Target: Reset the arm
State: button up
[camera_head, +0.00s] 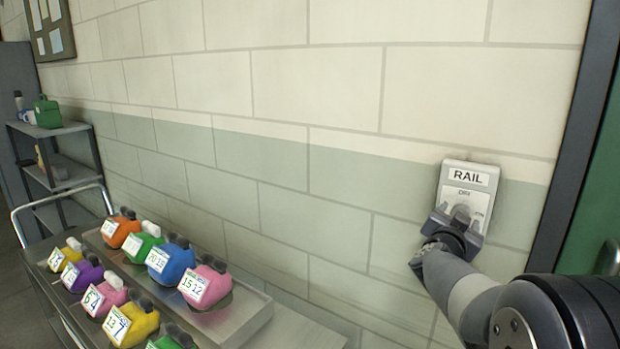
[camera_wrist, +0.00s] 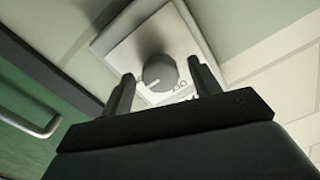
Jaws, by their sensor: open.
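My gripper (camera_head: 455,222) is at the right, in front of a pale switch box (camera_head: 467,178) on the wall labelled RAIL. The box carries a grey round knob (camera_wrist: 160,72). In the wrist view my gripper (camera_wrist: 163,90) is open, with one dark finger on each side of the knob. I cannot tell whether the fingers touch it. In the head view the gripper covers part of the knob and of the lower markings. My arm reaches in from the lower right.
A shelf (camera_head: 50,130) is farther left. A green door (camera_head: 600,200) with a dark frame is at right.

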jog(key=shift+s+a+n+p, duration=0.15)
jog(key=shift+n+p, duration=0.65)
jog(key=shift+n, duration=0.95)
jog(key=shift+s+a+n+p, duration=0.15)
jog(key=shift+n+p, duration=0.65)
jog(key=shift+n, duration=0.95)
jog(key=shift+d, duration=0.1)
